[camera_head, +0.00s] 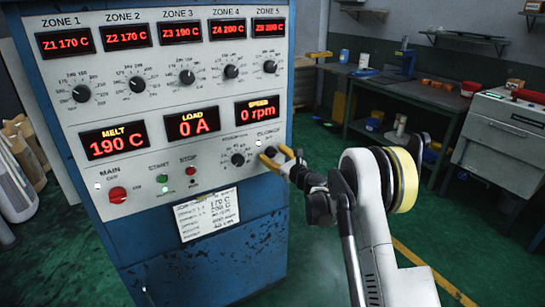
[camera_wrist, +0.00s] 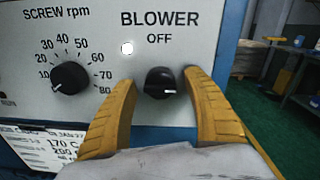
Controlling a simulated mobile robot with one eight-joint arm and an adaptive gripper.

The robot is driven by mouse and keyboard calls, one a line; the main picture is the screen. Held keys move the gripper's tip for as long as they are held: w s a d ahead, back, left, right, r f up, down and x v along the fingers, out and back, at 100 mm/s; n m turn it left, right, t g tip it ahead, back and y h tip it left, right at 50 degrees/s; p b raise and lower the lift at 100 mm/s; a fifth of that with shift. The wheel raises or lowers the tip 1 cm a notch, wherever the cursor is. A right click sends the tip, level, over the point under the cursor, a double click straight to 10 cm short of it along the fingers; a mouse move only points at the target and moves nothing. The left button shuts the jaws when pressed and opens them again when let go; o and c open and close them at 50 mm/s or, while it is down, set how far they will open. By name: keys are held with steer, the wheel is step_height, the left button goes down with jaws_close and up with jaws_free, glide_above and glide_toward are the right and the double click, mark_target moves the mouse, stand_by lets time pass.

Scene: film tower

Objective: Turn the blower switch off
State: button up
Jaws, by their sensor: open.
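The blower switch (camera_wrist: 160,82) is a black rotary knob on the pale cabinet panel, below the words BLOWER and OFF. A small white mark shows on its lower right side; its exact setting is hard to tell. A white lamp (camera_wrist: 127,47) sits at the knob's upper left. My gripper (camera_wrist: 160,78) has yellow fingers, open, one on each side of the knob, with visible gaps. In the head view my gripper (camera_head: 276,158) is at the panel's lower right, and its fingers partly cover the knob.
The screw rpm knob (camera_wrist: 70,78) is close to the left finger. The blue control cabinet (camera_head: 205,265) also bears a red main switch (camera_head: 118,195) and displays. A workbench (camera_head: 405,98) stands behind at right. Green floor is clear between them.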

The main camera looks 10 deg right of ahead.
steer(key=c, duration=1.2)
steer(key=shift+n, duration=0.3)
steer(key=n, duration=0.3)
steer(key=shift+a+n, duration=0.1)
steer(key=shift+n, duration=0.2)
steer(key=n, duration=0.8)
steer(key=shift+n, duration=0.4)
steer(key=n, duration=0.4)
steer(key=shift+h, duration=0.4)
steer(key=shift+n, duration=0.4)
